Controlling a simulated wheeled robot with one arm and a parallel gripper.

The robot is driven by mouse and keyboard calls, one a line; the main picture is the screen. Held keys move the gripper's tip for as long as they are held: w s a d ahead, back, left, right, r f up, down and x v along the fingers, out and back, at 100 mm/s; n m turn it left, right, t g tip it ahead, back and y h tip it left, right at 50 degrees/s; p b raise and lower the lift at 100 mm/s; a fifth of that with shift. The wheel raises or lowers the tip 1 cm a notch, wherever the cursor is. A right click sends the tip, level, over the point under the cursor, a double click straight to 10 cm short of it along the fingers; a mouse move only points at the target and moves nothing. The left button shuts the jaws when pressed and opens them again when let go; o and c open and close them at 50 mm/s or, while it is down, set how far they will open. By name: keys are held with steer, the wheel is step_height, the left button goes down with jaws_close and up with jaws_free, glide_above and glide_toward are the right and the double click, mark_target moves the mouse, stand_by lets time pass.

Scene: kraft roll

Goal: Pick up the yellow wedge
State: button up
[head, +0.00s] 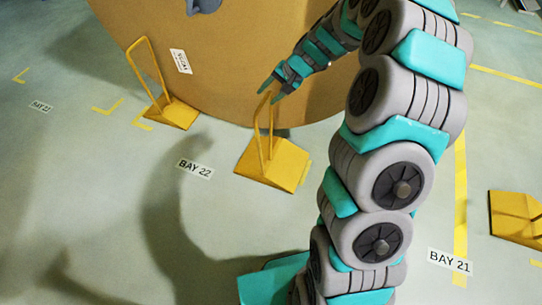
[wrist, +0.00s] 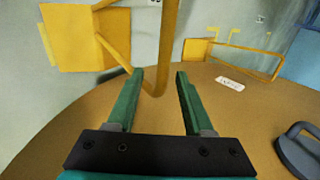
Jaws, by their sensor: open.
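A yellow wedge (head: 272,163) with an upright loop handle sits on the floor against the large brown roll, near the BAY 22 label. My gripper (head: 268,96) is at the top of this handle, with its teal fingers apart. In the wrist view the wedge (wrist: 88,38) is at upper left. Its handle reaches down to between the open fingers of my gripper (wrist: 160,74), nearer the left one. I cannot tell whether a finger touches it. A second yellow wedge (head: 172,113) stands at the roll farther left; it also shows in the wrist view (wrist: 195,49).
The brown roll (head: 225,60) fills the space behind the wedges and beneath my gripper in the wrist view. A third yellow wedge (head: 515,215) lies at the right edge, past the BAY 21 label (head: 450,261). The floor at left is clear.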

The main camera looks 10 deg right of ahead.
steer(key=x, duration=0.3)
steer(key=shift+a+f, duration=0.15)
steer(key=shift+c, duration=0.4)
jaws_close()
stand_by(0.8)
